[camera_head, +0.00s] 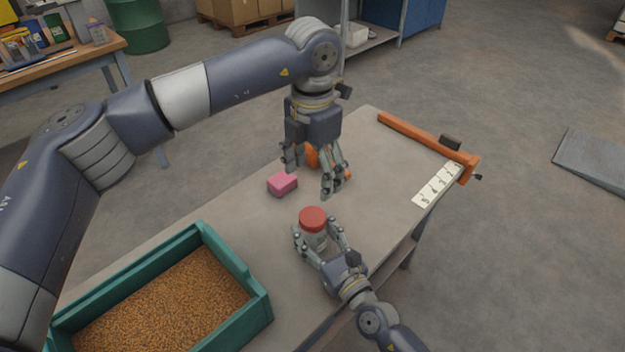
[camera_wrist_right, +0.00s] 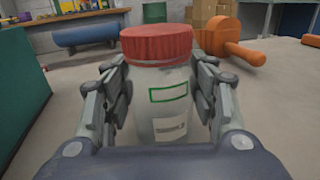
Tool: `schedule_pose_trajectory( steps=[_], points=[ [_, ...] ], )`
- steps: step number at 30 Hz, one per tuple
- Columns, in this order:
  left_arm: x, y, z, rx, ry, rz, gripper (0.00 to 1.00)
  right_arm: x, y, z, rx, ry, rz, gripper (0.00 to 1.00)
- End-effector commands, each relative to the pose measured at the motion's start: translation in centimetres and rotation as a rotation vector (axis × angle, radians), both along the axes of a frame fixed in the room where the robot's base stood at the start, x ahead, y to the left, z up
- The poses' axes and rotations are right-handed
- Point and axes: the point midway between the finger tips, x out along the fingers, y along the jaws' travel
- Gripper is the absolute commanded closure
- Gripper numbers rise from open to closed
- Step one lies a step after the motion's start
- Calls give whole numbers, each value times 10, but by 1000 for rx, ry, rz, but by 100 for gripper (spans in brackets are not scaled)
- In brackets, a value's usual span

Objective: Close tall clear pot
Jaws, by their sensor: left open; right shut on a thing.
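The tall clear pot (camera_head: 317,241) stands upright on the table with a red lid (camera_head: 312,218) on its top. In the right wrist view the pot (camera_wrist_right: 165,110) is whitish and see-through with a green-framed label, and the red lid (camera_wrist_right: 157,44) sits level over its mouth; I cannot tell whether it is screwed tight. My right gripper (camera_head: 322,247) is shut around the pot's body, one finger on each side. My left gripper (camera_head: 312,180) is open and empty, pointing down above the table behind the pot, apart from the lid.
A pink block (camera_head: 282,184) lies left of my left gripper. An orange object (camera_head: 312,156) is partly hidden behind that gripper. A green bin of grain (camera_head: 262,300) stands at front left. An orange bar (camera_head: 420,141) and a numbered strip (camera_head: 437,186) lie at the right end.

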Motion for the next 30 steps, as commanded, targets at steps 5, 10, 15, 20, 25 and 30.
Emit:
schedule_pose_trajectory(
  steps=[5,10,15,20,25,30],
  points=[
    [0,0,0,0,0,0,30,0,0,0,0,0,0,100],
    [0,0,0,0,0,0,30,0,0,0,0,0,0,23],
    [0,0,0,0,0,0,30,0,0,0,0,0,0,23],
    [0,0,0,0,0,0,30,0,0,0,0,0,0,23],
    [0,0,0,0,0,0,30,-12,-7,-2,-1,2,0,23],
    [0,0,0,0,0,0,30,-42,-24,-2,-5,2,1,23]
  ],
)
